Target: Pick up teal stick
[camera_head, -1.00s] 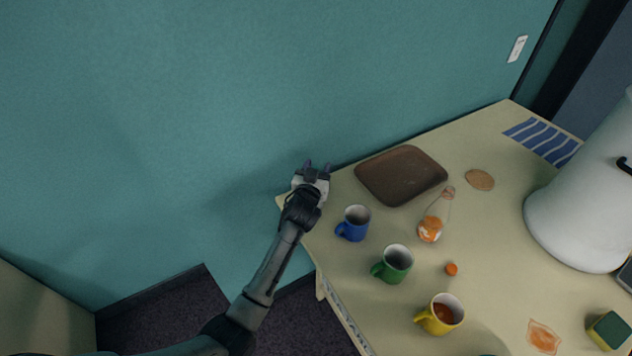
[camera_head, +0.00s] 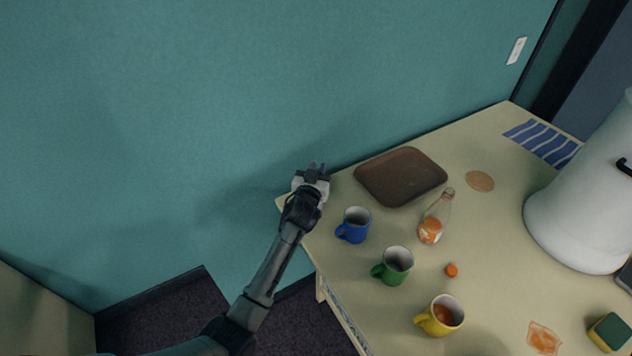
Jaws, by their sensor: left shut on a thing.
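My left gripper (camera_head: 317,169) is over the back left corner of the table (camera_head: 480,245), close to the teal wall, left of the brown tray. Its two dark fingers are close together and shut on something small. This seems to be the teal stick, but the fingers and wrist hide it and I cannot make out its colour or shape. No teal stick shows elsewhere on the table. My right gripper is not in view.
A brown tray (camera_head: 401,176), a blue mug (camera_head: 354,226), a green mug (camera_head: 397,266) and a yellow mug (camera_head: 440,316) are nearby. A large white container (camera_head: 585,205) stands at the right.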

